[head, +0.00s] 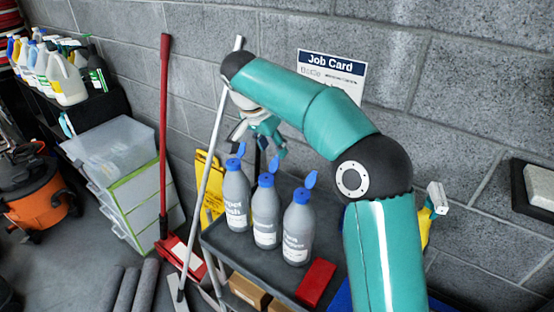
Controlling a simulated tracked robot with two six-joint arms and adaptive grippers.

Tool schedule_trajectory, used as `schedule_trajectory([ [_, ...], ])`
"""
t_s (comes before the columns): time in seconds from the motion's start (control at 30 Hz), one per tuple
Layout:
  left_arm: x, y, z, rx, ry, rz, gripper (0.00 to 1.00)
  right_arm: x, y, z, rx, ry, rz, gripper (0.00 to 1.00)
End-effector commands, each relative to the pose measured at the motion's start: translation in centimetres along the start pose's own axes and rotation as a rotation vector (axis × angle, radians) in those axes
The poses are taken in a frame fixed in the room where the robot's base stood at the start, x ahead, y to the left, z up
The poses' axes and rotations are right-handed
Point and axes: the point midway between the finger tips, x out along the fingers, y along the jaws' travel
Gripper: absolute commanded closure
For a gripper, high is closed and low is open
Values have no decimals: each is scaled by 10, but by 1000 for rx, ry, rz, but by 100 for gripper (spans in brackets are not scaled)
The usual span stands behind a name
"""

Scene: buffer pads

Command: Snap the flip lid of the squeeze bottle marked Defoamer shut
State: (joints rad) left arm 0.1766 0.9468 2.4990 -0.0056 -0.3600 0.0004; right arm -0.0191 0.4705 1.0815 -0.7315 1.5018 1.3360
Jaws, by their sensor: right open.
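Three grey squeeze bottles with blue caps stand upright in a row on a dark cart top: the left bottle (236,205), the middle bottle (265,218) and the right bottle (298,235). Each has its blue flip lid standing up open. The white labels are only partly legible; I cannot make out Defoamer on any of them. My right gripper (259,146) hangs open and empty, fingers downward, above and behind the left and middle bottles, apparently touching neither. My left gripper is not in view.
The cart (225,245) carries a red block (315,283) right of the bottles. My right arm covers the cart's right side. A grey pole (212,150) and a red-handled tool (164,130) lean on the wall. A Job Card (335,70) hangs behind.

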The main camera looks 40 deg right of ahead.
Motion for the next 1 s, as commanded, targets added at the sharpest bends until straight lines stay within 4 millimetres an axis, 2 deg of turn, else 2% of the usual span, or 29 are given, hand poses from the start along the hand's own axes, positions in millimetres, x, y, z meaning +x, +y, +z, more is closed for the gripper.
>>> schedule_trajectory([
  [0.1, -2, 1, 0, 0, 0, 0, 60, 23, 1, -1, 1, -1, 3, 53],
  [0.3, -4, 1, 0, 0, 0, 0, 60, 47, 0, -1, 0, 0, 1, 53],
  [0.43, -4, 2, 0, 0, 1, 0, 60, 54, 0, 0, 0, 0, 0, 53],
  [0.7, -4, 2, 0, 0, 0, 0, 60, 56, 0, 0, 0, 0, -1, 53],
  [0.77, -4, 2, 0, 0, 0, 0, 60, 56, 0, 0, 0, 0, -1, 59],
  [1.0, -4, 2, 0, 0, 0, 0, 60, 55, 0, 0, 0, 0, -1, 99],
])
